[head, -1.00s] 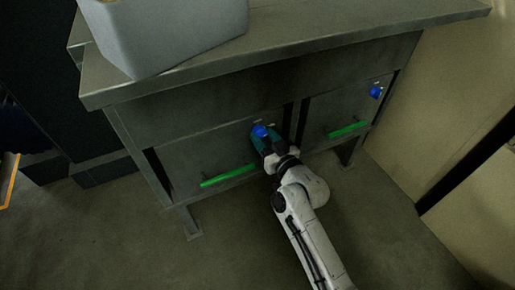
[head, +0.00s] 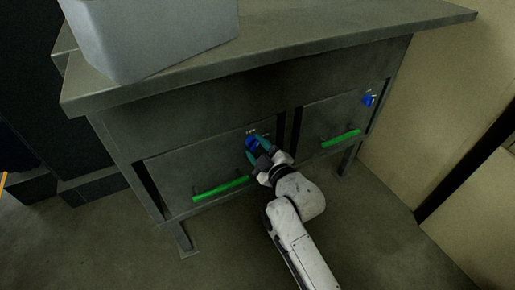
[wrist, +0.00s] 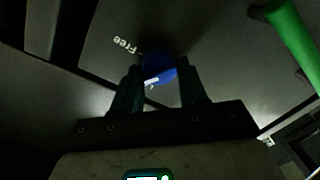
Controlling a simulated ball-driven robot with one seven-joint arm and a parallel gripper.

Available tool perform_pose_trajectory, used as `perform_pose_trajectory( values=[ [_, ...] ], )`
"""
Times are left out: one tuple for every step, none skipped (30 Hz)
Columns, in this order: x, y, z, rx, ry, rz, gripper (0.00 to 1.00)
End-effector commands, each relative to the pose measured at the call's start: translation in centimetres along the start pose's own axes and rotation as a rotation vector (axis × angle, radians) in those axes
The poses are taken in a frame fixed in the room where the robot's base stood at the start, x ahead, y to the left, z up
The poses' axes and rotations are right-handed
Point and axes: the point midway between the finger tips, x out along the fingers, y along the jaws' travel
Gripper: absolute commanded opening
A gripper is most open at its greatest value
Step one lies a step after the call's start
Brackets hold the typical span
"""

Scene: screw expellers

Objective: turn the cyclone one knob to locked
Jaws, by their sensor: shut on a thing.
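A blue knob (head: 251,142) sits on the left drawer front of the grey metal cabinet. My gripper (head: 258,147) is at this knob, with its fingers shut on it. In the wrist view the blue knob (wrist: 160,70) lies between the two dark green fingers of my gripper (wrist: 158,84), and a white mark shows on it. The word "Free" is printed on the panel beside it. A second blue knob (head: 368,100) is on the right front, apart from my gripper. I cannot read which knob carries which name.
Green bar handles run below the knobs, one on the left front (head: 221,187) and one on the right front (head: 341,138). A grey bin (head: 150,35) stands on the cabinet top (head: 300,38). Bare floor (head: 375,235) lies in front, and a pale wall is at right.

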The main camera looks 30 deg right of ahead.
Motion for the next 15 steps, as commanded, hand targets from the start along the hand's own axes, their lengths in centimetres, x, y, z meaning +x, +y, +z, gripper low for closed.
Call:
perform_pose_trajectory(
  values=[
    [0.0, 0.42, -0.16, -0.047, -0.002, 0.007, 0.0],
    [0.0, 0.41, -0.18, -0.074, -0.004, 0.007, 0.0],
    [0.0, 0.42, -0.2, -0.113, -0.008, 0.008, 0.0],
    [0.0, 0.41, -0.2, -0.141, -0.01, 0.008, 0.0],
    [0.0, 0.4, -0.2, -0.168, -0.013, 0.008, 0.0],
    [-0.01, 0.42, -0.22, -0.206, -0.015, 0.008, 0.0],
    [-0.01, 0.43, -0.25, -0.231, -0.017, 0.009, 0.0],
    [-0.01, 0.44, -0.28, -0.258, -0.019, 0.01, 0.0],
    [-0.01, 0.44, -0.29, -0.292, -0.021, 0.01, 0.0],
    [-0.01, 0.41, -0.27, -0.316, -0.024, 0.01, 0.0],
    [-0.01, 0.4, -0.27, -0.341, -0.026, 0.01, 0.0],
    [-0.01, 0.41, -0.29, -0.371, -0.028, 0.011, 0.0],
    [-0.02, 0.42, -0.31, -0.393, -0.029, 0.012, 0.0],
    [-0.01, 0.43, -0.3, -0.415, -0.03, 0.012, 0.0],
    [-0.01, 0.4, -0.27, -0.44, -0.033, 0.012, 0.0]
  ],
)
